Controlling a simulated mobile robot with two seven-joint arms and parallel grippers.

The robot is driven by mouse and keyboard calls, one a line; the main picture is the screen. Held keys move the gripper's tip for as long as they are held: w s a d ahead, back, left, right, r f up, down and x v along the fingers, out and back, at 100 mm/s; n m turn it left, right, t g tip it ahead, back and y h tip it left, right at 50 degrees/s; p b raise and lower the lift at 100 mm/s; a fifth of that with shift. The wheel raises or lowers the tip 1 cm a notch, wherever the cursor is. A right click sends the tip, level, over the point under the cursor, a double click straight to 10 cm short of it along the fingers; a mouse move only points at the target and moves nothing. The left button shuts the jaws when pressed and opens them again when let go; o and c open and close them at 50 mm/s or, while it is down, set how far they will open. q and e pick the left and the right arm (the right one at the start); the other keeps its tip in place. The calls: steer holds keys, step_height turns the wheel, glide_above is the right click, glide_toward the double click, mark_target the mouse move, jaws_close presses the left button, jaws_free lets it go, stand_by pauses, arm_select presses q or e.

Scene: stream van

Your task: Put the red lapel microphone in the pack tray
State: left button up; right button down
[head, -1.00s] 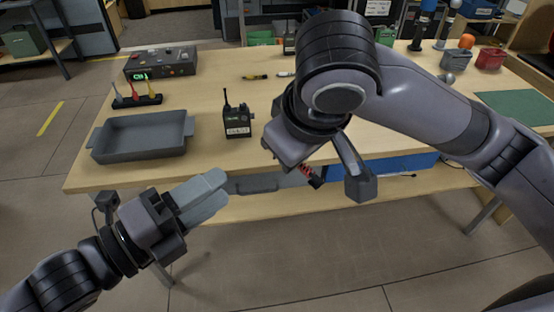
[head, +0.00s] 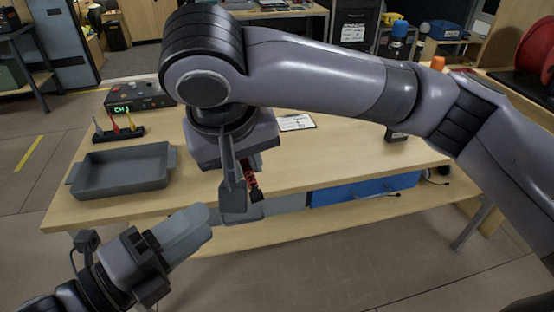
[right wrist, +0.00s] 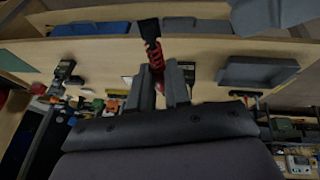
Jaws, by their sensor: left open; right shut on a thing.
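The red lapel microphone (head: 251,180) has a red body and a black end. My right gripper (head: 240,198) is shut on it and holds it in the air, over the table's front edge in the head view. In the right wrist view the microphone (right wrist: 155,56) sticks out between the fingers (right wrist: 160,90). The pack tray, apparently the grey open tray (head: 122,186), is on the left of the table, left of my right gripper, and looks empty. It also shows in the right wrist view (right wrist: 258,72). My left gripper (head: 200,222) is open and empty, low in front of the table.
A black control box (head: 140,96) with a green display and a rack of coloured plugs (head: 118,133) stand behind the tray. A white sheet (head: 296,122) lies behind my right wrist. A blue drawer (head: 360,190) is under the tabletop. My right arm hides much of the table.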

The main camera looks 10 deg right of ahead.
arm_select(q)
steer(key=shift+o, duration=0.2)
steer(key=w+a+f+n+g+y, duration=0.2)
steer(key=w+a+f+n+y, duration=0.25)
steer(key=w+n, duration=0.45)
steer(key=w+a+f+n+g+y, duration=0.25)
steer(key=w+a+f+n, duration=0.2)
steer(key=w+n, duration=0.5)
steer(key=s+d+r+n+g+h, duration=0.25)
steer(key=r+n+g+h, duration=0.45)
steer(key=r+g, duration=0.65)
steer(key=s+d+t+h, duration=0.1)
steer(key=s+d, duration=0.4)
steer(key=d, duration=0.5)
steer(key=shift+d+r+m, duration=0.2)
steer(key=shift+r+m, duration=0.05)
steer(key=shift+m, duration=0.1)
arm_select(e)
steer(key=shift+m+h, duration=0.3)
steer(key=shift+m, duration=0.5)
steer(key=a, duration=0.2)
steer(key=w+a, duration=0.1)
steer(key=a, duration=0.1)
steer(key=shift+w, duration=0.1)
arm_select(q)
steer(key=shift+s, duration=0.1)
